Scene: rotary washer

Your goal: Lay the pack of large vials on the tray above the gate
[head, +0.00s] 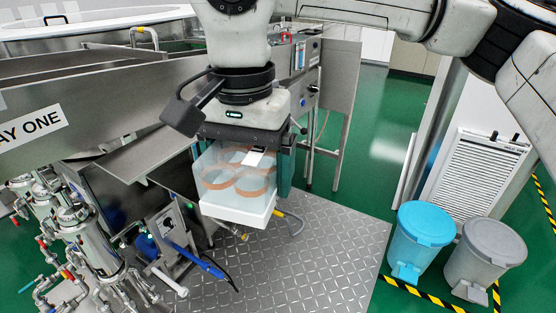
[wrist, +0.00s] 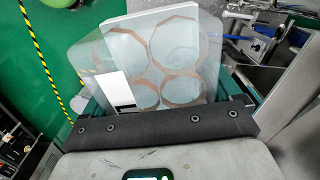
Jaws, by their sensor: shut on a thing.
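The pack of large vials (head: 238,198) is a clear, wrapped block with a white base and several round vials with brownish rims. My gripper (head: 240,150) is shut on it and holds it in the air, above the metal floor plate. In the wrist view the pack (wrist: 165,60) shows beyond the dark edge of my gripper (wrist: 160,122), with a white label on it. A flat steel tray (head: 150,153) juts out from the washer to the left of the pack, apart from it. I cannot make out which part is the gate.
The steel washer body with a "AY ONE" sign (head: 30,130) fills the left. Steel filter housings and pipes (head: 85,235) stand at lower left. A blue bin (head: 420,240) and a grey bin (head: 485,258) stand at right.

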